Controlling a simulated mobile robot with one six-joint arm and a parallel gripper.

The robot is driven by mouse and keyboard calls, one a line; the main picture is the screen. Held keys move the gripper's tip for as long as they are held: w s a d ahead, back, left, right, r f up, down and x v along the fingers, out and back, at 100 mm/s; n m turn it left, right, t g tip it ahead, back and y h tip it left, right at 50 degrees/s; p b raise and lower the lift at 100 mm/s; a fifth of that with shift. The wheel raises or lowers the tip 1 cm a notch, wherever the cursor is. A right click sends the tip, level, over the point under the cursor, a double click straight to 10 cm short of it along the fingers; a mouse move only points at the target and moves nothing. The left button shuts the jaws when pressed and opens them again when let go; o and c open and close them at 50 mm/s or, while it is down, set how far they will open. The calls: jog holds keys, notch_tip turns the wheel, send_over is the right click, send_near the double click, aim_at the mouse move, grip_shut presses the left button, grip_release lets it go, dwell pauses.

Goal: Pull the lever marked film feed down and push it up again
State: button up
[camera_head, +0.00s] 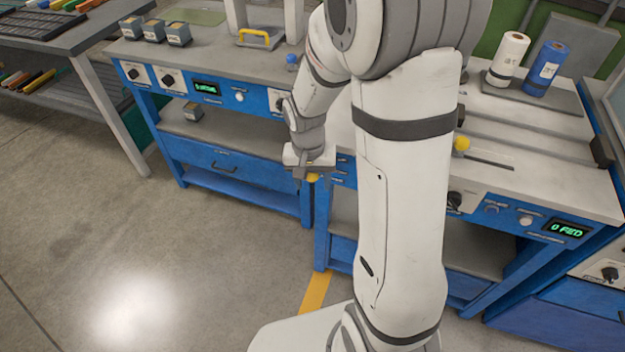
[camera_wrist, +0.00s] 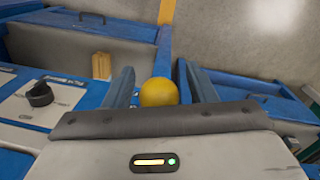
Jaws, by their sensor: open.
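A round yellow knob (camera_wrist: 158,92) shows between the two blue-grey fingers of my gripper (camera_wrist: 157,80) in the wrist view. The fingers are open, with gaps on both sides of the knob. In the head view the yellow knob (camera_head: 312,177) shows just below my gripper (camera_head: 309,168), at the front of the blue bench. The knob's stem and its marking are hidden, so I cannot read whether it says film feed. A second yellow knob (camera_head: 462,143) stands by a dark slot in the right bench top.
The right bench front has a black dial (camera_head: 454,201) and a green display (camera_head: 567,229) reading 0 FED. White (camera_head: 508,58) and blue (camera_head: 546,68) rolls stand behind it. The left bench (camera_head: 235,68) carries small boxes. My arm hides the middle. Floor (camera_head: 130,250) in front is clear.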

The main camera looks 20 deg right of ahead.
jog(key=shift+c, duration=0.5)
grip_shut()
